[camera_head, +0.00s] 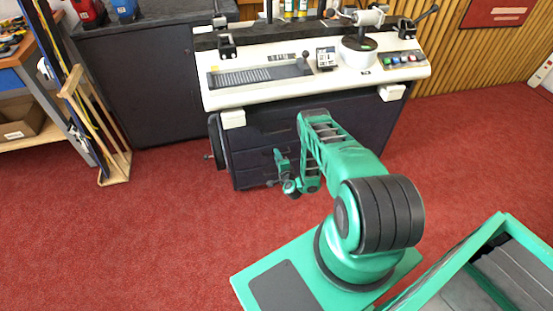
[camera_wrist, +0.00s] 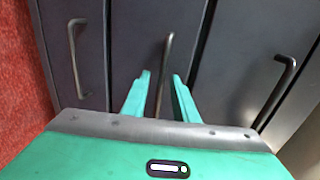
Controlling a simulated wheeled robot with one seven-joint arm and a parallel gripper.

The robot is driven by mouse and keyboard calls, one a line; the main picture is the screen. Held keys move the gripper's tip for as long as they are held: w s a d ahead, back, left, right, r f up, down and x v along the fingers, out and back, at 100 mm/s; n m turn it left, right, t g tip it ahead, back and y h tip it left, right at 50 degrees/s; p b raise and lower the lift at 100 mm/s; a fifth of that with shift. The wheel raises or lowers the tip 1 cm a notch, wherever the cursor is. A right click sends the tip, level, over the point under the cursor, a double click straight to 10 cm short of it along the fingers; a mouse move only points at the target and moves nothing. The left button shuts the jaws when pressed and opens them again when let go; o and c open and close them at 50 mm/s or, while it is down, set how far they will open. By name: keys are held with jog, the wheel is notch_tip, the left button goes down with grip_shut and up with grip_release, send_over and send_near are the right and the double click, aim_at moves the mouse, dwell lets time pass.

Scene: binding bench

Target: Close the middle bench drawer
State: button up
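The dark bench drawers (camera_head: 252,160) are under the left part of the bench, in the head view. In the wrist view, three dark fronts stand side by side, each with a grey bar handle. The middle drawer front (camera_wrist: 136,45) has its handle (camera_wrist: 167,50) between my two green fingers. My gripper (camera_wrist: 162,76) is open, with a finger on each side of that handle; I cannot tell whether either touches it. My gripper also shows in the head view (camera_head: 283,170), low in front of the drawers. How far the middle drawer stands out is unclear.
The white bench top (camera_head: 320,75) carries a press, a keyboard-like strip and buttons. A dark cabinet (camera_head: 150,90) stands to the left. A wooden rack (camera_head: 100,130) leans further left.

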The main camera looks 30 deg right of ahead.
jog(key=v, duration=1)
jog(key=shift+s+a, duration=0.25)
dwell(0.3)
dwell(0.4)
